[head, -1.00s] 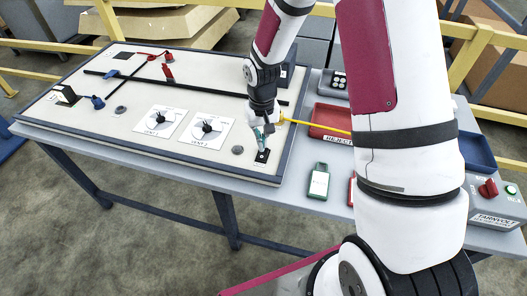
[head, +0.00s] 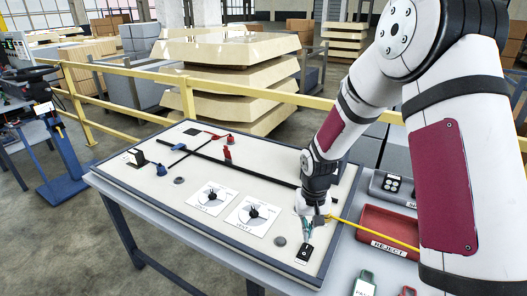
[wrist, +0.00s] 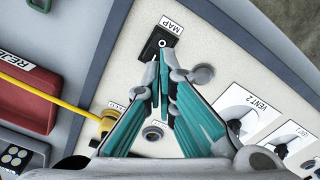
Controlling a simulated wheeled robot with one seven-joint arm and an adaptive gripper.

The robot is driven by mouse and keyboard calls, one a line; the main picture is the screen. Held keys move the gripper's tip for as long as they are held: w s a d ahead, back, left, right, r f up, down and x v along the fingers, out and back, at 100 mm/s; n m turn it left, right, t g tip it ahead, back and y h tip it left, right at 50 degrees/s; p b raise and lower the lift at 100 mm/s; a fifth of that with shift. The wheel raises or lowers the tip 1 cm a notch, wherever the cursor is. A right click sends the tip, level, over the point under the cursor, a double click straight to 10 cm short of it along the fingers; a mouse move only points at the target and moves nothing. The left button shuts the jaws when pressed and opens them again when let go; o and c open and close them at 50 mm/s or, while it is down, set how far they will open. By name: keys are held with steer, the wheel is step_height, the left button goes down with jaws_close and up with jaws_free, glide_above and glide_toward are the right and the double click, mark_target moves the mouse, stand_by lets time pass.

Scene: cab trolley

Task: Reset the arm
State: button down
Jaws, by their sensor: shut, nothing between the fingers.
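My gripper (head: 307,232) hangs low over the near right corner of the cream panel board (head: 255,168). Its teal fingers (wrist: 165,75) are together and hold nothing. The fingertips are at or just above a small black rocker-like part (wrist: 157,44) with a white label that seems to read "MAP". This black part also shows just below the gripper in the head view (head: 303,254). I cannot tell whether the fingertips touch it. My arm comes in from the right.
The board carries two dials (head: 253,212) (head: 211,197) and red and blue valve handles (head: 228,153). A red REJECT tray (head: 388,228) and a yellow rod (head: 375,234) lie right of the gripper. A yellow rail (head: 290,97) runs behind. A blue stand (head: 68,170) is at left.

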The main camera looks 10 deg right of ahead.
steer(key=s+d+r+t, duration=0.1)
steer(key=s+r, duration=0.4)
steer(key=r, duration=0.5)
steer(key=s+r+t, duration=0.1)
steer(key=s+r, duration=0.3)
steer(key=r, duration=0.6)
steer(key=s+r+t, duration=0.1)
steer(key=s+r, duration=0.3)
steer(key=s, duration=0.4)
steer(key=s+r+n+t, duration=0.1)
steer(key=s+r, duration=0.3)
steer(key=s, duration=0.4)
steer(key=shift+s+a+t, duration=0.25)
steer(key=shift+a+t, duration=0.1)
steer(key=shift+t, duration=0.05)
steer(key=shift+r, duration=0.1)
